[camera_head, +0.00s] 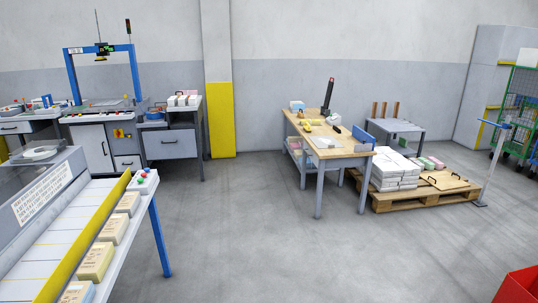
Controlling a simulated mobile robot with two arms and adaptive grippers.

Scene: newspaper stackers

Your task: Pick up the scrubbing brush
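I cannot make out a scrubbing brush for certain. Several small things lie on the wooden worktable (346,150) in the middle distance, among them a yellow item (305,126), a small dark item (337,129) and a tall black and red tool (328,95). They are too small to tell whether one is the brush. Neither of my grippers is in view.
A pallet (411,199) with white paper stacks (394,170) stands right of the worktable. A sorting line with a yellow edge (88,235) fills the left front. A red bin (518,288) is at the lower right. The middle floor is clear.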

